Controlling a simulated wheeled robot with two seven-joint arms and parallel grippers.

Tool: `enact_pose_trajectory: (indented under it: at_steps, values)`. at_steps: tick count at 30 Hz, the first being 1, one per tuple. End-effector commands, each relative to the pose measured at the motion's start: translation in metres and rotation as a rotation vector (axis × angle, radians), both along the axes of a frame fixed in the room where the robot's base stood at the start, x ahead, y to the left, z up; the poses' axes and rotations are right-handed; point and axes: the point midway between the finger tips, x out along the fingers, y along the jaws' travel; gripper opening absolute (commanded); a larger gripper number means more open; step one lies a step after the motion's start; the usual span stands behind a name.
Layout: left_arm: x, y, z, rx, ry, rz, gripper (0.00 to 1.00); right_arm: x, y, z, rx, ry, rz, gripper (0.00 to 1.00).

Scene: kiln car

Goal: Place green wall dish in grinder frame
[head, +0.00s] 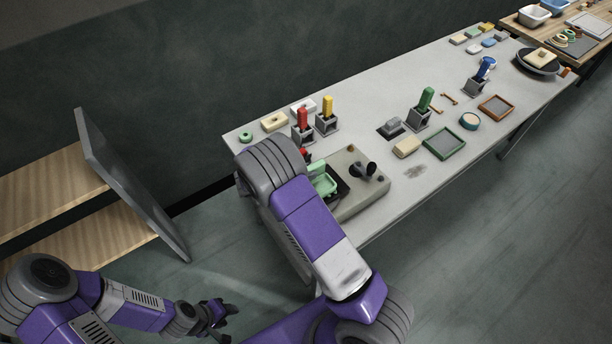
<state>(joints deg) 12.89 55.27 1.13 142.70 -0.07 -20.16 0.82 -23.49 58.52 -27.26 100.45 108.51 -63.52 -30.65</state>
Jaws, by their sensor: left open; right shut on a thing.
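The green wall dish (323,181) shows just right of my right arm's wrist, over the dark recess of the grinder frame (365,196). My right arm covers the dish's left part, and I cannot tell whether the dish rests in the frame or is held above it. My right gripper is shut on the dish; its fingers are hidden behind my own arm. The frame is a beige block with a black knob (368,168) on the near edge of the table. My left gripper (218,314) is open and empty, low over the floor, away from the table.
The long grey table (395,110) carries red, yellow, green and blue handled tools in grey holders. A green-framed tray (444,144) and a cream block (407,147) lie right of the frame. A wooden shelf with a grey panel (130,185) stands at left.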

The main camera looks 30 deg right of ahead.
Motion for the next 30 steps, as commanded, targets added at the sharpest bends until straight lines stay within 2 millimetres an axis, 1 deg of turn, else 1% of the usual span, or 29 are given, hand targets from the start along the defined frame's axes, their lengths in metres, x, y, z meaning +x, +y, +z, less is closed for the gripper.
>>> enact_pose_trajectory:
  at_steps: [1, 4, 14, 15, 20, 27, 30]
  values:
    - [0.000, 0.000, -0.001, 0.000, 0.000, 0.000, 0.43, 0.000, -0.001, -0.009, -0.004, 0.003, 0.000, 0.00]
    - [0.000, 0.000, -0.002, 0.000, 0.000, 0.000, 0.43, 0.000, -0.001, -0.019, -0.003, 0.001, 0.000, 0.00]
    - [0.000, 0.000, -0.003, 0.000, 0.000, 0.000, 0.43, 0.000, 0.000, -0.021, -0.002, 0.000, 0.000, 0.00]
    - [0.000, 0.000, -0.003, 0.000, 0.000, 0.000, 0.43, 0.000, 0.000, -0.023, 0.000, 0.000, 0.001, 0.32]
    - [0.000, 0.000, -0.003, 0.000, 0.000, 0.000, 0.43, 0.000, 0.000, -0.022, 0.000, 0.000, 0.001, 0.56]
    - [0.000, 0.000, -0.003, 0.000, 0.000, 0.000, 0.43, 0.000, 0.000, -0.021, 0.000, 0.000, 0.001, 0.56]
    - [0.000, 0.000, -0.001, 0.000, 0.000, 0.000, 0.43, 0.000, 0.000, -0.017, 0.000, 0.000, 0.001, 0.56]
